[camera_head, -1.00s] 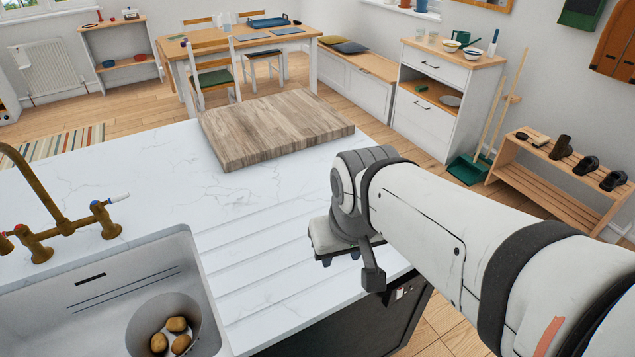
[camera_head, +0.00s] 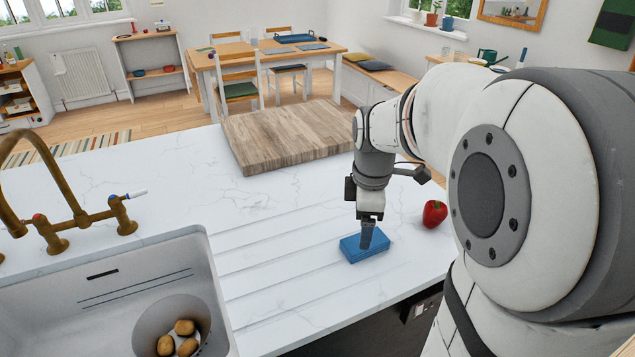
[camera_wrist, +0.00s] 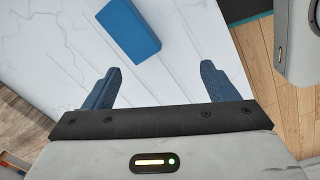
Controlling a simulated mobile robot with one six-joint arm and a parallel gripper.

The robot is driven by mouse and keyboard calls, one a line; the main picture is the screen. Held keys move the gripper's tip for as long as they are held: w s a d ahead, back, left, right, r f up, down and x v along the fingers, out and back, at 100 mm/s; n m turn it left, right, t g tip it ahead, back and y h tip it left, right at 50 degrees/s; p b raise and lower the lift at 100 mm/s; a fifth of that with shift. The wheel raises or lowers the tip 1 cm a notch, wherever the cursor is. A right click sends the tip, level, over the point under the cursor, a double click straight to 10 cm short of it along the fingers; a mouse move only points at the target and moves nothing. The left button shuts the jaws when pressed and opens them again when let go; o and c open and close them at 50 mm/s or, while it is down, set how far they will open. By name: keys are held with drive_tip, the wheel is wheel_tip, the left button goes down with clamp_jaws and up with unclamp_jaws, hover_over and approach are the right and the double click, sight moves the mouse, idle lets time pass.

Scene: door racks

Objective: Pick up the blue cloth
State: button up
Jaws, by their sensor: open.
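The blue cloth (camera_head: 361,248), a folded rectangular block, lies on the white worktop on its grooved part, right of the sink. It also shows in the wrist view (camera_wrist: 129,30), at the top and beyond my fingertips. My gripper (camera_head: 367,236) points down just over the cloth in the head view and partly covers it. In the wrist view my gripper (camera_wrist: 157,75) has its two fingers wide apart with nothing between them.
A red pepper (camera_head: 434,213) stands on the worktop right of the cloth. A thick wooden board (camera_head: 285,136) lies behind. The sink (camera_head: 110,285) with several potatoes (camera_head: 184,328) and a brass tap (camera_head: 80,222) is at the left. The worktop left of the cloth is clear.

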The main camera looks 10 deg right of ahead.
drive_tip(key=w+d+f+n, duration=0.1)
drive_tip(key=w+f+n, duration=0.1)
drive_tip(key=w+d+f+n+b, duration=0.1)
drive_tip(key=w+d+f+n, duration=0.1)
drive_tip(key=shift+d+n+g, duration=0.1)
drive_tip(key=shift+n+g, duration=0.3)
drive_tip(key=shift+w+d+f+n, duration=0.3)
drive_tip(key=shift+w+f+n, duration=0.1)
drive_tip(key=shift+f+n, duration=0.1)
drive_tip(key=f, duration=0.7)
drive_tip(key=shift+w+a+f, duration=0.15)
drive_tip(key=shift+w+a, duration=0.05)
drive_tip(key=shift+w, duration=0.05)
drive_tip(key=shift+c, duration=0.4)
drive_tip(key=c, duration=1)
wheel_tip(320, 180, up, 10)
drive_tip(key=shift+r, duration=0.1)
